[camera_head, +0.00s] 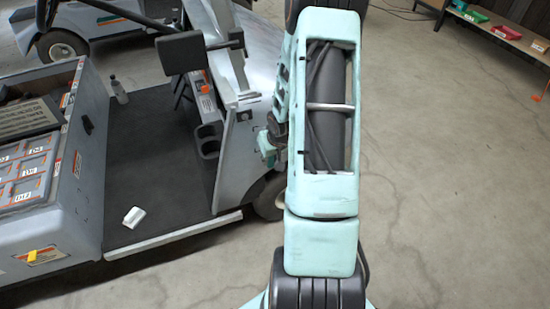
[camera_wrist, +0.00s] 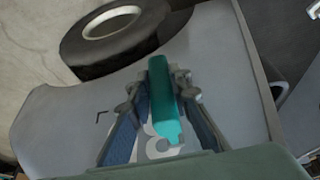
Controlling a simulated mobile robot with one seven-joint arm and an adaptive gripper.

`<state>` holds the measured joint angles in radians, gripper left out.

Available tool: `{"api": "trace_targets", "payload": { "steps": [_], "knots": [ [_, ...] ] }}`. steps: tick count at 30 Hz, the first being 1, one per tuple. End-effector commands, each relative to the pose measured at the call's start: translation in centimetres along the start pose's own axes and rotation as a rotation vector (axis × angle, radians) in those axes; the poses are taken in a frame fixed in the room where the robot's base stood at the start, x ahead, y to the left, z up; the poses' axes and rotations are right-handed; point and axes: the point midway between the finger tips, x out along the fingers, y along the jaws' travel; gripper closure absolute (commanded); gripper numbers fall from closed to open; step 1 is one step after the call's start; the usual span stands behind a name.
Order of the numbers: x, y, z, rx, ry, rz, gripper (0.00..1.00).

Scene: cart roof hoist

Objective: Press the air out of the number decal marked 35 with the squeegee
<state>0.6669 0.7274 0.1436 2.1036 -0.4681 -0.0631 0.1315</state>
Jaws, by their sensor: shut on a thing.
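My gripper (camera_wrist: 160,110) is shut on the teal squeegee (camera_wrist: 162,98), which sits between the two blue-padded fingers in the wrist view. Behind it is a grey cart body panel (camera_wrist: 215,75). Pale figures of the number decal (camera_wrist: 157,148) show on this panel. The squeegee and fingers cover most of the decal, so its full number cannot be read. A dark corner mark (camera_wrist: 99,115) lies left of it. I cannot tell whether the squeegee touches the panel. In the head view my arm hides the decal, and my gripper is mostly hidden at the cart's front.
The cart's wheel (camera_wrist: 115,35) is near the panel. A shelf with bins (camera_head: 470,13) is far right.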

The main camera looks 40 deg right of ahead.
Motion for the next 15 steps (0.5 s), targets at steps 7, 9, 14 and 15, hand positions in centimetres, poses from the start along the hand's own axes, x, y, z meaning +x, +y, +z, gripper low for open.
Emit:
{"api": "trace_targets", "payload": {
  "steps": [7, 9, 14, 15],
  "knots": [
    [-0.01, -0.88, -0.2, -0.001, 0.004, 0.0, 1.0],
    [-0.03, -0.87, -0.22, -0.001, 0.004, 0.0, 1.0],
    [-0.07, -0.87, -0.13, -0.001, 0.005, 0.0, 1.0],
    [-0.14, -0.87, 0.06, -0.001, 0.005, 0.0, 1.0]
  ]
}}
